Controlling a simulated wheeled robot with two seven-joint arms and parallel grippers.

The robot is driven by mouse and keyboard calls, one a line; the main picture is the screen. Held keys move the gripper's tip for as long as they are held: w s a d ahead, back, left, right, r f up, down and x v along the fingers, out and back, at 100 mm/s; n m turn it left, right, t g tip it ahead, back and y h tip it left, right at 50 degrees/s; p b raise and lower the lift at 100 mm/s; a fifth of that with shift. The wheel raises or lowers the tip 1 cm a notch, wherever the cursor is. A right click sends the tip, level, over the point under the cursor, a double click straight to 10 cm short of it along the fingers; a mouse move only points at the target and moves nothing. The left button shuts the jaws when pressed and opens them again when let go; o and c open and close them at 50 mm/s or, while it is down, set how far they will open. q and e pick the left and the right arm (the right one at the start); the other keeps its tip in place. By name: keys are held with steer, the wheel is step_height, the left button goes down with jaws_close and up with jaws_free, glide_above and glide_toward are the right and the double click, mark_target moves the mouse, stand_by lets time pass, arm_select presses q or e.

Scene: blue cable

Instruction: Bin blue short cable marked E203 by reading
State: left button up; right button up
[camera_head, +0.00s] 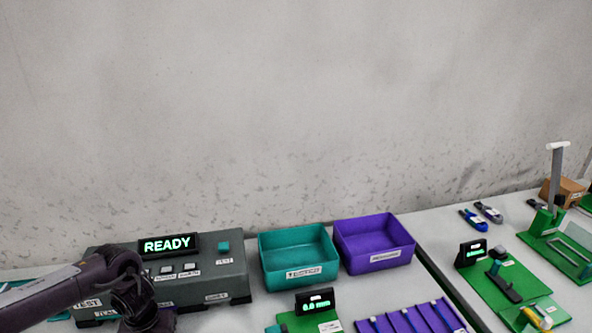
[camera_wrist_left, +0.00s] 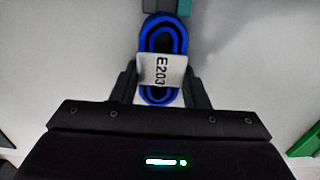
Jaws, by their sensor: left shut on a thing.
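The blue cable (camera_wrist_left: 158,40) is a coiled loop with a white tag reading E203 (camera_wrist_left: 160,70). In the left wrist view it lies between the two fingers of my left gripper (camera_wrist_left: 163,90), which is shut on it. In the head view my left arm (camera_head: 125,285) comes in at the lower left, in front of the grey tester (camera_head: 215,285) whose display reads READY (camera_head: 167,244); its fingers and the cable are hidden there. A teal bin (camera_head: 298,258) and a purple bin (camera_head: 374,243), both labelled and seemingly empty, stand right of the tester. My right gripper does not show.
A purple slotted rack (camera_head: 412,320) and a green board with a display (camera_head: 318,312) lie in front of the bins. The right table holds green fixtures (camera_head: 505,285) and more cable bundles (camera_head: 475,220). A wall closes off the back.

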arm_select(q)
steer(key=shift+s, duration=0.1)
stand_by(0.3)
step_height(320, 180, up, 6)
steer(key=p, duration=0.5)
stand_by(1.5)
